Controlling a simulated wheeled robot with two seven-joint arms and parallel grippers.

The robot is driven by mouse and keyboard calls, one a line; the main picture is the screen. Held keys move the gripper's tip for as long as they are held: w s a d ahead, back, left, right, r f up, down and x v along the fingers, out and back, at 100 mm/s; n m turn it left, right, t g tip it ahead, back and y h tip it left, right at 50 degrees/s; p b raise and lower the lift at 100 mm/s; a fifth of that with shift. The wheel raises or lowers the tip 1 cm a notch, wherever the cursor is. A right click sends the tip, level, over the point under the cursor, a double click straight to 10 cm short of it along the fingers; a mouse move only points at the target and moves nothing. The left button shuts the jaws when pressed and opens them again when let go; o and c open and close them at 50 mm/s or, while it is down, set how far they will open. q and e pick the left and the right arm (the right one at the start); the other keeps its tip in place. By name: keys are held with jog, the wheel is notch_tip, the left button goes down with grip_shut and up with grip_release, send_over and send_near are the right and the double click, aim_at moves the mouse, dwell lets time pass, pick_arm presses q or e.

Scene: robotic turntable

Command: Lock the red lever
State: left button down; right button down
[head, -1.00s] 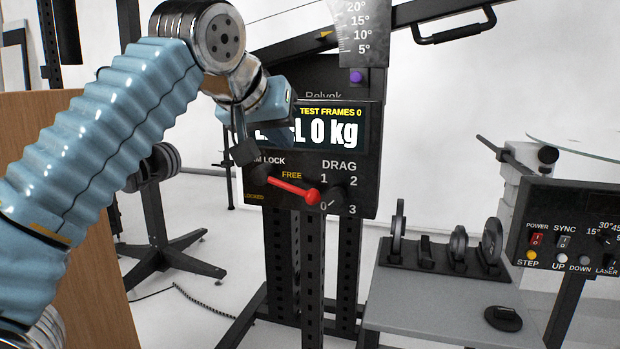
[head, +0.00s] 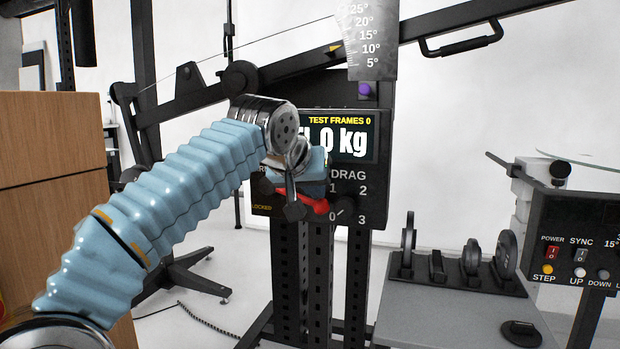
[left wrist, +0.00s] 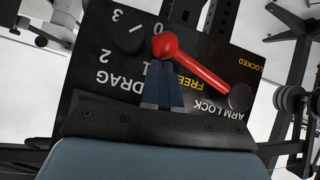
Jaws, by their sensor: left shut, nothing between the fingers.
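The red lever (head: 316,206) is on the black control panel (head: 374,205), partly hidden behind my left gripper in the head view. In the left wrist view the whole lever (left wrist: 195,66) shows upside down. It runs from its dark pivot by ARM LOCK to a round red knob, alongside the word FREE and away from the LOCKED label (left wrist: 251,59). My left gripper (head: 294,206) is in front of the panel at the lever. Its fingers (left wrist: 165,78) are together and empty, with their tips close to the knob; I cannot tell whether they touch. My right gripper is not in view.
A dark drag dial (left wrist: 130,38) is beside the lever's knob. The display (head: 355,140) is above. A grey table (head: 430,305) with several discs stands right, and a switch box (head: 580,235) farther right. A wooden cabinet (head: 45,150) is at left.

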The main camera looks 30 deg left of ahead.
pick_arm(q)
jog(key=shift+f, duration=0.3)
jog(key=shift+d+f+m+g+y+b, duration=0.1)
jog(key=shift+f+m+g+y+b, duration=0.25)
jog(key=shift+f+m+y, duration=0.5)
jog(key=s+a+f+m+y+b, duration=0.1)
jog(key=a+f+m+y+b, duration=0.5)
jog(key=a+f+y+b, duration=0.1)
jog(key=shift+s+f+m+y+b, duration=0.35)
jog(key=shift+f+y+b, duration=0.3)
jog(key=shift+f+b, duration=0.6)
jog(key=shift+a+r, duration=0.15)
jog(key=shift+a, duration=0.05)
